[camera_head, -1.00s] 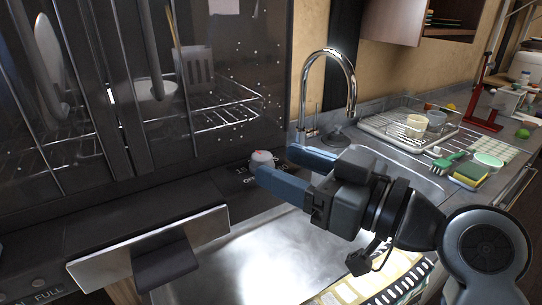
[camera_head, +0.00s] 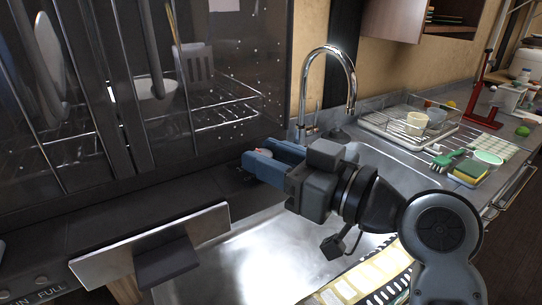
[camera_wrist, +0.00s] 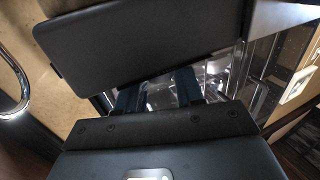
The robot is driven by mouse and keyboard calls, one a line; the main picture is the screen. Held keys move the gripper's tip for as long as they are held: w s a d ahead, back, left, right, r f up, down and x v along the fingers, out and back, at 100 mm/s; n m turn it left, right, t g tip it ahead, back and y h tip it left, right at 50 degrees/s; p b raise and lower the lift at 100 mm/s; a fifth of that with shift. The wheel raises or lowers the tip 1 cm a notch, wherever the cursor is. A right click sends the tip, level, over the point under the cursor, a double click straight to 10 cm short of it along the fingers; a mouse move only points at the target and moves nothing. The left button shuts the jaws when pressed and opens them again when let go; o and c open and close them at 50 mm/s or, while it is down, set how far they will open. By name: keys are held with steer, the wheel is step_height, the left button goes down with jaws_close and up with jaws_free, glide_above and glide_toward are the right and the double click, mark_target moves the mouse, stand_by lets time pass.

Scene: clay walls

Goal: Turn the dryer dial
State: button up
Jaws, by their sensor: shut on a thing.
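The dryer dial (camera_head: 264,153) is a small pale knob with a reddish mark on the dark panel of the dish dryer (camera_head: 150,100), below its glass front. It is mostly hidden behind my fingers in the head view. My gripper (camera_head: 258,157) has its blue fingers on either side of the dial and is shut on it. In the wrist view my two dark blue fingers (camera_wrist: 160,92) point away from the camera, and the dial cannot be made out between them.
A curved faucet (camera_head: 345,70) stands behind my gripper. A dish rack (camera_head: 405,125) with cups, a green brush (camera_head: 448,158) and a yellow sponge (camera_head: 470,170) lie to the right. A flat metal handle plate (camera_head: 150,240) juts out at the front left.

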steer(key=c, duration=0.3)
steer(key=shift+s+m+t+h+p, duration=0.1)
steer(key=shift+m+t+h+p, duration=0.35)
steer(key=shift+m+t+h, duration=0.4)
steer(key=o, duration=1)
steer(key=b+v, duration=0.1)
steer(key=v, duration=0.6)
steer(key=shift+s+d, duration=0.25)
steer(key=shift+s, duration=0.05)
steer(key=shift+f, duration=0.15)
